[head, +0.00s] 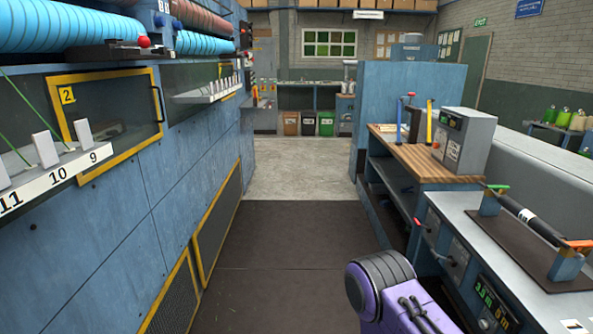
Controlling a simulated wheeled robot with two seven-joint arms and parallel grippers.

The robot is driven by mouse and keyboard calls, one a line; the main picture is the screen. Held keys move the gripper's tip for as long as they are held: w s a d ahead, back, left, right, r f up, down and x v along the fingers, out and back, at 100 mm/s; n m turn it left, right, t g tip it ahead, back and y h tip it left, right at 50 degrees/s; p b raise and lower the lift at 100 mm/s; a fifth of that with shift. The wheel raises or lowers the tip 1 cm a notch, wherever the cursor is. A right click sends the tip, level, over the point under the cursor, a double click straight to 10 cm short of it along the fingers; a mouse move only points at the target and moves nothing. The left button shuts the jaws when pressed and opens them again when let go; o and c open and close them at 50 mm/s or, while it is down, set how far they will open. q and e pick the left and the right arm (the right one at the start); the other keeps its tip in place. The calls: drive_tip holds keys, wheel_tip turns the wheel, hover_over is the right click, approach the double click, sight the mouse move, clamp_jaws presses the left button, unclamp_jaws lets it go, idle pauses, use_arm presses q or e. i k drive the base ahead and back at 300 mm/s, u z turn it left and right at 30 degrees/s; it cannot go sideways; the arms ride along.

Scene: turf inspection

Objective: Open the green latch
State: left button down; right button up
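A small green latch (498,187) sits at the far end of a dark roller (528,218) on the bench at the right. The roller lies in two blue end stands on a dark mat. An orange latch-like piece (580,243) is at the roller's near end. The green piece looks flat across the top of the far stand, but it is too small to tell whether it is open or shut. Neither of my grippers is in view. Only a purple link of my own arm shows at the bottom, right of centre.
A grey-topped bench (480,245) carries the roller. Behind it, a wooden-topped bench (415,160) holds a grey box device (464,140). A blue machine wall (110,230) with a yellow-framed window (108,118) stands at left. The dark floor mat (285,240) between is clear.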

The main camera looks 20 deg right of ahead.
sight(495, 188)
drive_tip(key=z, duration=0.35)
drive_tip(key=i, duration=2.15)
drive_tip(key=z, duration=1.4)
drive_tip(key=i, duration=1.05)
drive_tip(key=z, duration=1.5)
drive_tip(key=i, duration=0.5)
drive_tip(key=z, duration=0.4)
